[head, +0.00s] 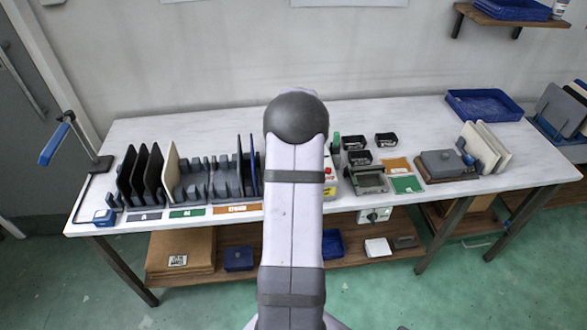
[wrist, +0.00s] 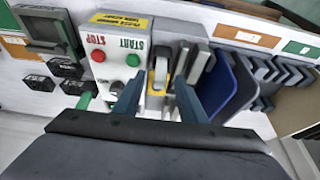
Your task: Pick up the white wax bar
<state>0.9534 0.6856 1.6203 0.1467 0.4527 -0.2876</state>
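My gripper (wrist: 157,98) shows in the wrist view as two blue-grey fingers, spread apart with a clear gap. In the head view it is hidden behind my arm. I cannot pick out the white wax bar with certainty. In the wrist view a small pale piece (wrist: 158,73) with a yellow edge stands between and beyond the fingertips, on the grey machine; I cannot tell if it is the wax bar. No contact with the fingers is visible.
The machine's START/STOP panel (wrist: 118,53) is left of the fingers, blue panels (wrist: 238,88) right. In the head view, a rack (head: 205,185) of panels stands left, small black bins (head: 386,140) right of my arm, and a blue tray (head: 484,105) back right. The bench's back is mostly clear.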

